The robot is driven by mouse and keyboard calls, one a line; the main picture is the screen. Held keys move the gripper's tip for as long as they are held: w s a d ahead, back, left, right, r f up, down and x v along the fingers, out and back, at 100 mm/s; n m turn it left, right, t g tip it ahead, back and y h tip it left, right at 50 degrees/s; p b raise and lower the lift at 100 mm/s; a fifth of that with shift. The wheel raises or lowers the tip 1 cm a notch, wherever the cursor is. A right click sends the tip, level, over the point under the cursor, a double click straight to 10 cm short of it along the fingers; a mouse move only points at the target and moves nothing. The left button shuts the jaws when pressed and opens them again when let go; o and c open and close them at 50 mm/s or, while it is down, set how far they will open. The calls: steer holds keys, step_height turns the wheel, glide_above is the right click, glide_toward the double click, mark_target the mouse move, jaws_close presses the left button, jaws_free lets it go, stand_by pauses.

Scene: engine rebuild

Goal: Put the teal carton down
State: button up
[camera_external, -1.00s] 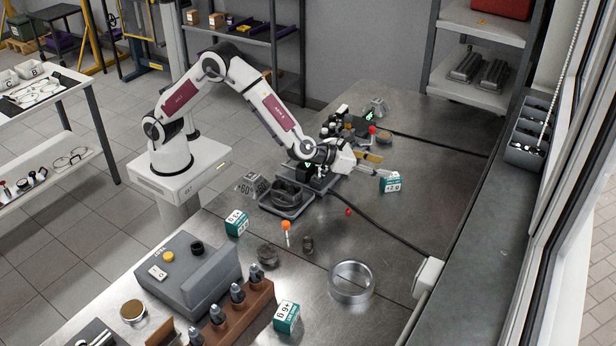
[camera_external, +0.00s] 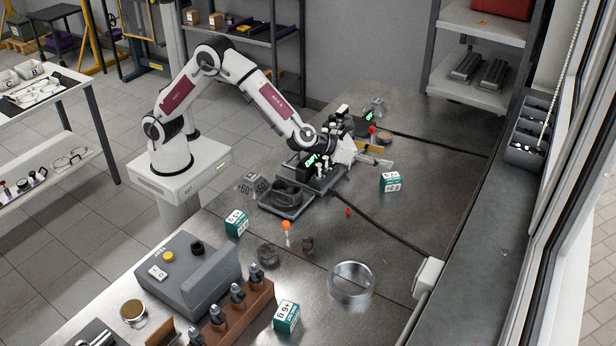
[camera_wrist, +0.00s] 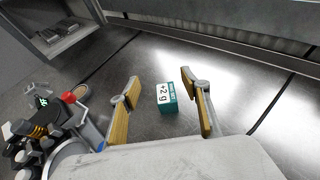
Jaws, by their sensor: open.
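A teal carton with a white "+2 g" label (camera_external: 390,182) stands on the metal bench, right of the middle. In the wrist view the carton (camera_wrist: 167,97) shows between my two spread fingers, with clear gaps on both sides. My gripper (camera_external: 376,158) is open and empty, behind and to the left of the carton in the external view, apart from it. The gripper's yellow-padded fingers also show in the wrist view (camera_wrist: 163,103).
Two other teal cartons stand on the bench, one near the middle (camera_external: 237,223) and one at the front (camera_external: 287,317). A scale with a green display (camera_external: 318,168) is close under my arm. A dark cable (camera_external: 395,236) crosses the bench. A metal ring (camera_external: 351,283) lies in front.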

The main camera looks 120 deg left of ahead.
steer(key=s+d+r+m+t+h, duration=0.3)
steer(key=d+r+m+h, duration=0.2)
steer(key=d+r+m, duration=0.65)
steer(key=s+d+r+m+g+h, duration=0.1)
steer(key=s+d+r+m+h, duration=0.1)
steer(key=s+d+m, duration=0.35)
steer(key=s+d+r+m+h, duration=0.2)
steer(key=s+d+m+h, duration=0.1)
steer(key=s+d+m, duration=0.3)
steer(key=s+f+m+g, duration=0.3)
steer(key=s+m, duration=0.8)
steer(key=s, duration=0.6)
steer(key=s+d+f+m+g, duration=0.1)
steer(key=s+f+m+g, duration=0.2)
steer(key=s+m, duration=0.8)
steer(key=s+f, duration=0.2)
steer(key=s, duration=0.3)
steer(key=shift+s+d, duration=0.15)
steer(key=shift+s, duration=0.25)
